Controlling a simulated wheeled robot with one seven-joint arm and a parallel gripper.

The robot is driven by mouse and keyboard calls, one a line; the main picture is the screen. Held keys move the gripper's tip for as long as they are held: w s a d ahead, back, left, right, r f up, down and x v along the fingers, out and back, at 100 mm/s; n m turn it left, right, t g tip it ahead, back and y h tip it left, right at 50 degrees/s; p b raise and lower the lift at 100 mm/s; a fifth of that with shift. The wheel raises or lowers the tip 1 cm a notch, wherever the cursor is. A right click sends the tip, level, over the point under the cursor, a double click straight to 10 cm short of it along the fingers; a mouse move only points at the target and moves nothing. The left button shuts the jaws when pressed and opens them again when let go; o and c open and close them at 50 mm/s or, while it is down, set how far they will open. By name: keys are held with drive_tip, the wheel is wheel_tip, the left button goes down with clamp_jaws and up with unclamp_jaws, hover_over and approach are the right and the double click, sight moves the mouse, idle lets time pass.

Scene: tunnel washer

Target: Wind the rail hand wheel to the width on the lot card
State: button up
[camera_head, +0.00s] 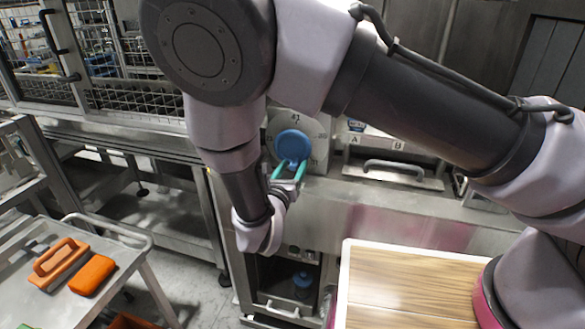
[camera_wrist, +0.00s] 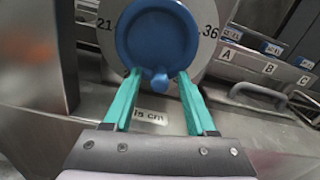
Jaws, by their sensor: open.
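The blue hand wheel (camera_head: 292,143) is mounted on a pale round dial on the steel machine front; it also fills the upper middle of the wrist view (camera_wrist: 157,36). A small blue knob (camera_wrist: 160,78) sits at its lower edge. On the dial (camera_wrist: 205,14), 21 reads at the left and 36 at the right. My gripper (camera_wrist: 159,76) has green fingers, open, one on each side of the knob; contact cannot be told. It also shows below the wheel in the head view (camera_head: 288,168). A label ending in "cm" (camera_wrist: 149,116) is partly legible. I cannot identify a lot card.
Slots marked A, B and C (camera_wrist: 268,68) with blue items above them are right of the dial. A metal bar handle (camera_head: 392,166) juts out there. A wooden-topped surface (camera_head: 405,285) stands front right; a trolley (camera_head: 55,300) with orange items stands left.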

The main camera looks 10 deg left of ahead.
clamp_jaws()
drive_tip(key=shift+a+m, duration=0.1)
drive_tip(key=shift+m, duration=0.3)
drive_tip(key=m, duration=0.1)
drive_tip(key=a+m, duration=0.1)
drive_tip(key=m, duration=0.1)
drive_tip(key=shift+f+m, duration=0.2)
drive_tip(key=shift+m, duration=0.1)
drive_tip(key=shift+a+r+m, duration=0.1)
drive_tip(key=shift+a+m, duration=0.3)
drive_tip(key=shift+m, duration=0.65)
drive_tip(key=shift+a+r+m, duration=0.1)
drive_tip(key=shift+a+m, duration=0.25)
drive_tip(key=shift+m, duration=0.7)
unclamp_jaws()
